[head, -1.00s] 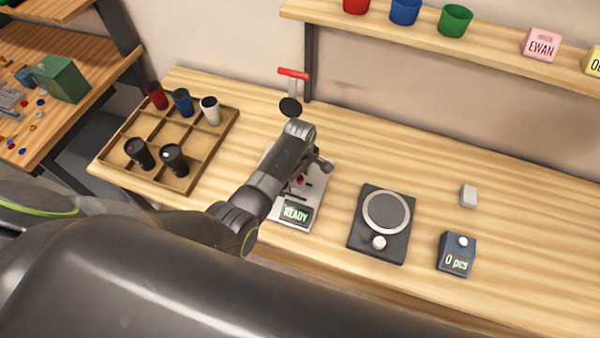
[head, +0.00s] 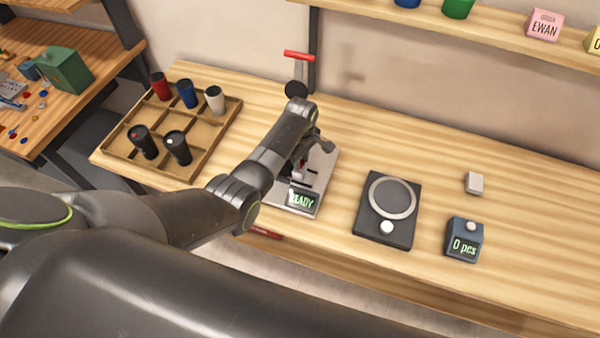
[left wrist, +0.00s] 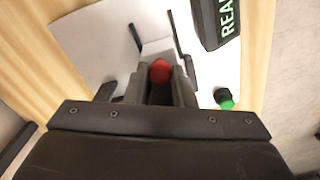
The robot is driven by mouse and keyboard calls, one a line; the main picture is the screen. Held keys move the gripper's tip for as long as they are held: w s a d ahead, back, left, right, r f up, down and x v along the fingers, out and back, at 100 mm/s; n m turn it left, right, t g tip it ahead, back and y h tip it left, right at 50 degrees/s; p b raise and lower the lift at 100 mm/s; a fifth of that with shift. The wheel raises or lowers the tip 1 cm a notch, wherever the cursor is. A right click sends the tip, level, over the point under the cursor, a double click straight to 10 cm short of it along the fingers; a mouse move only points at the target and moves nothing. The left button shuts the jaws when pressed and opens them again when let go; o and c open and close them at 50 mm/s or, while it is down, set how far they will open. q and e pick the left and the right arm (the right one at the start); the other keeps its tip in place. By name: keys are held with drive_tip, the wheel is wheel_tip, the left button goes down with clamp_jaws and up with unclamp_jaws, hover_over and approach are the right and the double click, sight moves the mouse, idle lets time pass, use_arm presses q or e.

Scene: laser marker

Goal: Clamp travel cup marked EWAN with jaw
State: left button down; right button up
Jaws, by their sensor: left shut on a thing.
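The laser marker's pale base plate (head: 322,172) stands on the bench, with a dark READY display (head: 303,202) at its front. Both also show in the left wrist view, the plate (left wrist: 216,72) around my fingers and the display (left wrist: 216,20) at the top. My left gripper (head: 298,166) points down over the plate. It is shut on a small red knob (left wrist: 160,71), seen between the fingertips in the wrist view. My arm hides much of the marker, and I cannot make out the jaw or a cup in it. No EWAN mark is readable on any cup. My right gripper is not in view.
A dark round-plate device (head: 387,208) and a 0 pcs counter (head: 464,240) stand right. A pink EWAN box (head: 544,25) is on the shelf.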

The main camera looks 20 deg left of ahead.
use_arm(q)
drive_tip(key=c, duration=1.2)
unclamp_jaws()
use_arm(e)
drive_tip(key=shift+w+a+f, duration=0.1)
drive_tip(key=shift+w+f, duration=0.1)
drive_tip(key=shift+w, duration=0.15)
use_arm(q)
drive_tip(key=shift+r, duration=0.1)
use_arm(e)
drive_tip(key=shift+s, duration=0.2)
use_arm(q)
drive_tip(key=shift+r, duration=0.3)
wheel_tip(320, 180, up, 17)
drive_tip(key=p, duration=0.1)
drive_tip(key=shift+f+p, duration=0.15)
drive_tip(key=shift+p, duration=0.2)
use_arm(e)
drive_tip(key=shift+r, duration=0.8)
